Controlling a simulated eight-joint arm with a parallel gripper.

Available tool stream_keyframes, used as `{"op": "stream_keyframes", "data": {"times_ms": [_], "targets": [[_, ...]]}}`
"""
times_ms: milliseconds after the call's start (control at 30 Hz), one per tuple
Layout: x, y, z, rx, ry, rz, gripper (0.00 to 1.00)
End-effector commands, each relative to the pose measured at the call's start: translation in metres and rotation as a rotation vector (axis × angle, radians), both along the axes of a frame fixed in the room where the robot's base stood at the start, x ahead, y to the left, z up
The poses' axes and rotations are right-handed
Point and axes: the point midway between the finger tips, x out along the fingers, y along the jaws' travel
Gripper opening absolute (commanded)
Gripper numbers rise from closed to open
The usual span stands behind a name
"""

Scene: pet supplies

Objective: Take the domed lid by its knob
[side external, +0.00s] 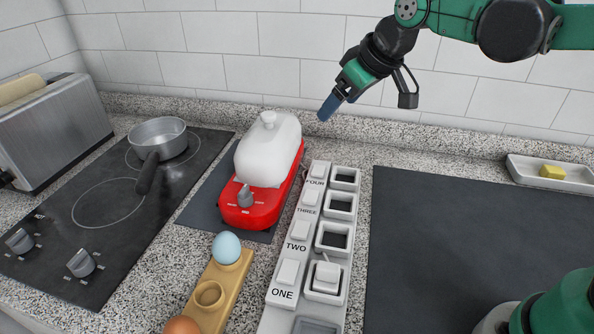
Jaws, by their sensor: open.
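The white domed lid (268,154) sits on a red appliance (253,209) with a grey dial at its front. The lid's small round knob (268,119) stands on top, uncovered. My gripper (326,108) is in the air to the right of the lid, at about the knob's height in the picture, apart from it. Its blue fingers point down and left, are open, and hold nothing. The gap between the fingers is hard to see from this side. What is under the lid is hidden.
A grey pan (158,138) stands on the black hob (110,205) at left. A wooden egg holder (220,290) with a blue egg (227,247) and a white numbered panel (310,245) are in front. A dark mat (480,240) lies bare at right.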

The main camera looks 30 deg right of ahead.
Motion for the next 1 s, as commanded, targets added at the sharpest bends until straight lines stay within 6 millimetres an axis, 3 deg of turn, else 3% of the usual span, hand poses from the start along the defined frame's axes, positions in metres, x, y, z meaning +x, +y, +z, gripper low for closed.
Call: {"op": "stream_keyframes", "data": {"times_ms": [100,300,567,1000], "targets": [[0.043,0.015,0.001,-0.025,0.004,0.086,0.78],[0.091,0.035,-0.012,-0.058,0.009,0.201,0.78],[0.113,0.045,-0.025,-0.071,0.010,0.250,0.78],[0.137,0.052,-0.066,-0.072,0.009,0.248,0.78]]}}
